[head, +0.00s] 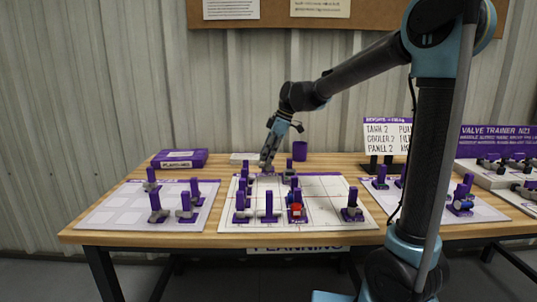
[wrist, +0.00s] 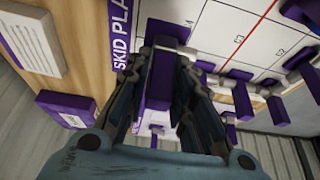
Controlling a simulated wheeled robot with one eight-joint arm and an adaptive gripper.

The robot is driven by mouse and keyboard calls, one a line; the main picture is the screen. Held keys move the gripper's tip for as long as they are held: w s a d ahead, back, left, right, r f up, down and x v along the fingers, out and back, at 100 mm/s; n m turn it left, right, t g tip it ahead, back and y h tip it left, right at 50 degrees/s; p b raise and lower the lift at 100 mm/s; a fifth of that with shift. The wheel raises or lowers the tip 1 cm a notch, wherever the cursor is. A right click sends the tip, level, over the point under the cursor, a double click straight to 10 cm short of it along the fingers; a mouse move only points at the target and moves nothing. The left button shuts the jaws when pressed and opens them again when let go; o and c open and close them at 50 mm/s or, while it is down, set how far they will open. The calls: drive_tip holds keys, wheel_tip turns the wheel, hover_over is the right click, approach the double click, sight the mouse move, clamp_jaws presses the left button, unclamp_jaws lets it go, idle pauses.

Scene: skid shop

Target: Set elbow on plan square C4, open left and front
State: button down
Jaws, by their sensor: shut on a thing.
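My gripper (head: 268,164) is low over the back edge of the white plan board (head: 335,188), left of its middle. In the wrist view my gripper (wrist: 158,110) is shut on the purple upright handle (wrist: 160,80) of a grey pipe piece. The fingers hide much of the piece, so I cannot tell which ways its ends open or whether it touches the board. Several purple-handled grey pieces stand on the board, among them a piece (head: 268,208) at the front and one with a red part (head: 296,210). The plan board (wrist: 225,35) shows grid lines in the wrist view.
A left board (head: 110,208) carries several purple-handled pieces. A right board (head: 487,213) holds more, one with blue. A purple box (head: 180,158), a purple cup (head: 300,150) and a sign (head: 387,134) stand along the back. The plan board's right-middle area is fairly clear.

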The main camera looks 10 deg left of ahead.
sight(268, 166)
drive_tip(key=shift+f, duration=0.2)
idle(0.3)
drive_tip(key=shift+f, duration=1.6)
drive_tip(key=shift+f, duration=0.65)
drive_tip(key=c, duration=1.3)
unclamp_jaws()
drive_tip(key=shift+r, duration=0.6)
drive_tip(key=shift+r, duration=3.5)
drive_tip(key=shift+s, duration=0.15)
